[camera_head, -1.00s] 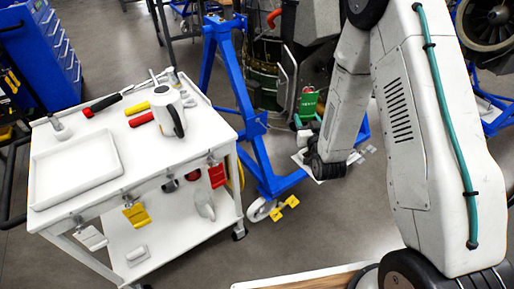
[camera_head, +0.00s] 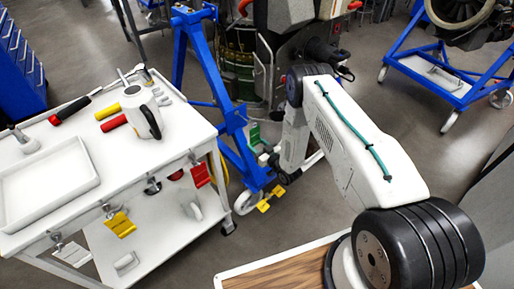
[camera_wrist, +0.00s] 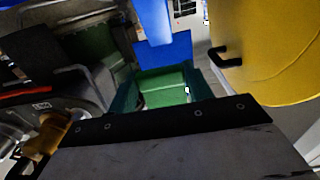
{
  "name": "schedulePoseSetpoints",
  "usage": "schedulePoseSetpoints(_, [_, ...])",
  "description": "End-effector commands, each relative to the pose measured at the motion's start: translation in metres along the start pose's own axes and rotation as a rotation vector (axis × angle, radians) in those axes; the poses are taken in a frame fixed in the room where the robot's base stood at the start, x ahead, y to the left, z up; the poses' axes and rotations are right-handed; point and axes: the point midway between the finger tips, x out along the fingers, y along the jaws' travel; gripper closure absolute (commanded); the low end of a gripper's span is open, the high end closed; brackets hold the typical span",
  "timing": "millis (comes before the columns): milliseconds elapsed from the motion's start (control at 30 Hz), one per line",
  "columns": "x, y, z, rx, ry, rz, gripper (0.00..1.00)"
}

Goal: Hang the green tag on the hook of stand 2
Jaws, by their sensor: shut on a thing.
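The green tag (camera_head: 255,134) is at my gripper (camera_head: 264,150), beside the blue stand (camera_head: 232,118) in the head view. My gripper is shut on the tag and small in that view. In the wrist view a green surface (camera_wrist: 162,86), which looks like the tag, shows beyond the dark gripper body. A blue post (camera_wrist: 154,22) and blue plate (camera_wrist: 165,48) are close behind it. I cannot make out a stand number or the hook. Whether the tag touches the stand is unclear.
Another blue stand (camera_head: 430,75) is at far right. A large yellow object (camera_wrist: 265,60) is close in the wrist view.

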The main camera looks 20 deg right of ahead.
Motion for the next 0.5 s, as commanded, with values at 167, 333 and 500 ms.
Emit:
schedulePoseSetpoints(167, [0.001, -0.001, 0.015, -0.001, 0.001, -0.018, 0.91])
schedulePoseSetpoints(333, [0.013, -0.001, 0.014, -0.002, 0.002, -0.018, 0.91])
schedulePoseSetpoints(500, [0.030, -0.001, 0.014, -0.002, 0.002, -0.018, 0.91])
